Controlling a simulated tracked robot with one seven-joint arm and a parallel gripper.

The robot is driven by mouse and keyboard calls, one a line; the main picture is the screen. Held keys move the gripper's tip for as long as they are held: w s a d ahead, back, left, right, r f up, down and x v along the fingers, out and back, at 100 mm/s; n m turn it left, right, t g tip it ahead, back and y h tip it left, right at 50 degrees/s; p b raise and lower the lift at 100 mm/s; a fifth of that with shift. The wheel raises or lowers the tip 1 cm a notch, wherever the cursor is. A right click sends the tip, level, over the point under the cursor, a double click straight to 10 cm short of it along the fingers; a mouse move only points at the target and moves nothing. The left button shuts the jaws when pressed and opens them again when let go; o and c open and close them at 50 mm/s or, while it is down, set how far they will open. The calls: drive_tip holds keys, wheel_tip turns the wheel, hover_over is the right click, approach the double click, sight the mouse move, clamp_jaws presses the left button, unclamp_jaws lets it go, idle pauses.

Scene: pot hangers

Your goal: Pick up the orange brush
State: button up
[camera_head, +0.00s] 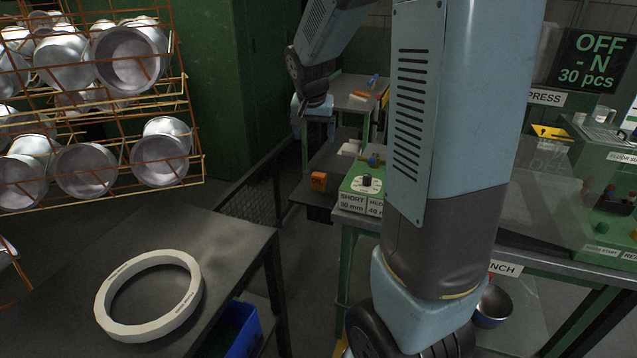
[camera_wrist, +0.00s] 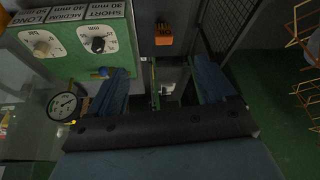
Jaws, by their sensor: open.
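In the head view, a small orange item (camera_head: 359,95) lies on the far table behind the control box; it may be the orange brush, but it is too small to be sure.
A mesh fence (camera_head: 252,202) runs at the left. A pot rack (camera_head: 95,100) and grey table (camera_head: 225,238) with a white ring (camera_head: 107,318) stand left.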

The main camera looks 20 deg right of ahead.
drive_tip(key=m+h, duration=0.1)
drive_tip(key=m, duration=0.1)
approach(319, 174)
drive_tip(key=shift+g, duration=0.3)
drive_tip(key=x, duration=0.7)
drive_tip(key=shift+w+a+r, duration=0.1)
drive_tip(key=shift+w+r, duration=0.05)
drive_tip(key=shift+w, duration=0.2)
drive_tip(key=shift+x, duration=2.6)
drive_tip(key=shift+s, duration=0.15)
drive_tip(key=shift+c, duration=0.5)
drive_tip(key=c, duration=1)
drive_tip(key=shift+r, duration=0.1)
